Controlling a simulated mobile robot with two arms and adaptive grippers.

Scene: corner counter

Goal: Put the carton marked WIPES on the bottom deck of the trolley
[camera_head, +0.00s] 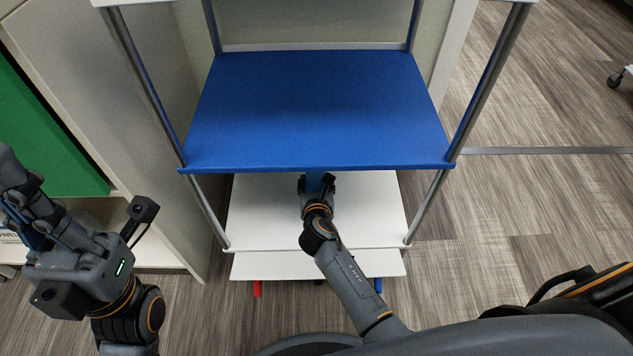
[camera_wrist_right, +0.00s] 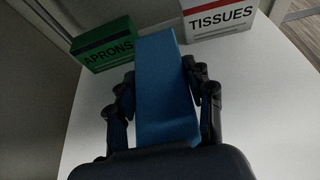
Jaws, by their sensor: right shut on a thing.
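No writing shows on the carton's visible face, so I cannot read WIPES. In the right wrist view the fingers lie along both sides of it, above the white deck surface (camera_wrist_right: 255,110). I cannot tell whether the carton touches the deck. My left gripper (camera_head: 18,200) is at the left, away from the trolley; its jaw opening is unclear.
A green APRONS carton (camera_wrist_right: 105,45) and a white and red TISSUES carton (camera_wrist_right: 218,18) stand at the deck's back. Metal posts (camera_head: 472,85) frame the trolley. A pale cabinet (camera_head: 150,150) with a green panel (camera_head: 45,135) stands left. The middle deck is bare.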

